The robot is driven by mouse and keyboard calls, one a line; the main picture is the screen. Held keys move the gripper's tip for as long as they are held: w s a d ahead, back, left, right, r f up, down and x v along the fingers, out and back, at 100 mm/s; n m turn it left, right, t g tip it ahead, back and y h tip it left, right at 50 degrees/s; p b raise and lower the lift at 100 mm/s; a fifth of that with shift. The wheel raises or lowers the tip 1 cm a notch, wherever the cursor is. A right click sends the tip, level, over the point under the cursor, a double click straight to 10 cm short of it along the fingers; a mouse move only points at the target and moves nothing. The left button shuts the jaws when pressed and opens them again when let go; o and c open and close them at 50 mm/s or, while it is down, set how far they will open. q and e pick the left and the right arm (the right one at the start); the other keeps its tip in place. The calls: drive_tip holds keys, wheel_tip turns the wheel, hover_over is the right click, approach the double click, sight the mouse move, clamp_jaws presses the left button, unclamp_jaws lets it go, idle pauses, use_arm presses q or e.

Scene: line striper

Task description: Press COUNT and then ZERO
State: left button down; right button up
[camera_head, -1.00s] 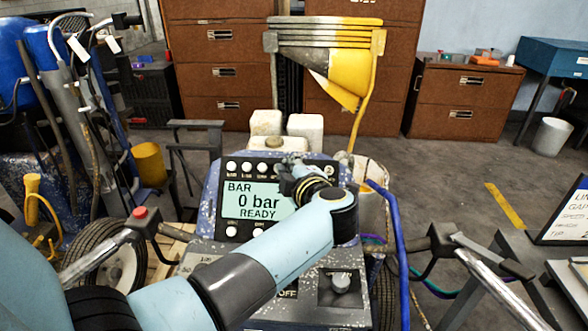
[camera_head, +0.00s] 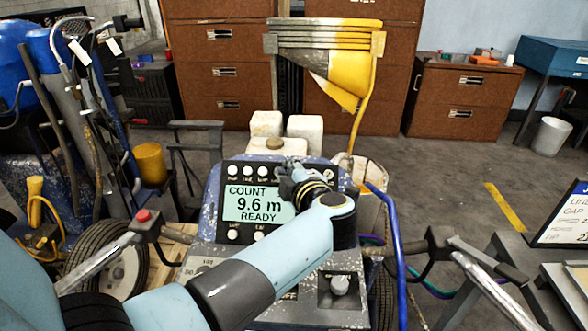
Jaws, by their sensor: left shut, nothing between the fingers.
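The line striper's control panel (camera_head: 228,176) faces me in the middle of the view. Its screen (camera_head: 257,204) reads COUNT, 9.6 m, READY. White round buttons run above the screen, such as the one at the top left (camera_head: 233,171), and two show below it, including the lower left button (camera_head: 233,235). Their labels are too small to read surely. My left gripper (camera_head: 286,168) is shut and empty at the panel's upper right, and it hides buttons there. I cannot tell whether it touches one. My right gripper is not in view.
A red button (camera_head: 142,215) sits on the left handlebar. A blue hose (camera_head: 398,240) rises right of the panel. A right handlebar (camera_head: 490,285) and a tilted sign (camera_head: 562,218) stand at the right. Brown drawer cabinets (camera_head: 465,98) line the back.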

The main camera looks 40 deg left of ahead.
use_arm(q)
drive_tip(key=shift+s+d+r+p, duration=0.3)
drive_tip(key=shift+r+p, duration=0.2)
drive_tip(key=shift+p, duration=0.25)
drive_tip(key=s+d+r+p, duration=0.1)
drive_tip(key=s+r+p, duration=0.1)
drive_tip(key=p, duration=0.1)
drive_tip(key=shift+s+d+r, duration=0.1)
drive_tip(key=shift+d+r, duration=0.1)
drive_tip(key=shift+d, duration=0.15)
idle(0.3)
idle(2.8)
